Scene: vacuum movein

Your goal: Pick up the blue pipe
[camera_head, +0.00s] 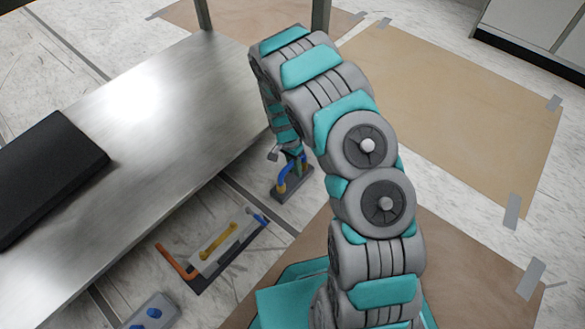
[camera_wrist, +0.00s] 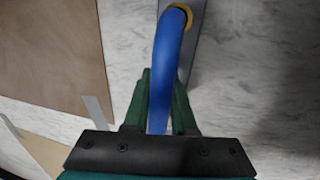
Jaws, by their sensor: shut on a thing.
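The blue pipe (camera_head: 283,174) is curved, with yellow at its ends, and shows at a dark grey base (camera_head: 294,188) on the floor beside the metal table. In the wrist view, the blue pipe (camera_wrist: 168,55) runs between the green fingers, with a yellow ring (camera_wrist: 181,10) at its far end over a grey strip. My gripper (camera_wrist: 161,82) is shut on the blue pipe. In the head view, my gripper (camera_head: 290,153) is small and partly hidden by my arm. I cannot tell whether the pipe touches the base.
A shiny metal table (camera_head: 150,110) with a black slab (camera_head: 45,175) fills the left. On the floor nearby are a yellow piece (camera_head: 218,243) on a pale block, an orange pipe (camera_head: 176,262) and a grey block with blue knobs (camera_head: 150,312). Taped brown sheets (camera_head: 450,110) lie right.

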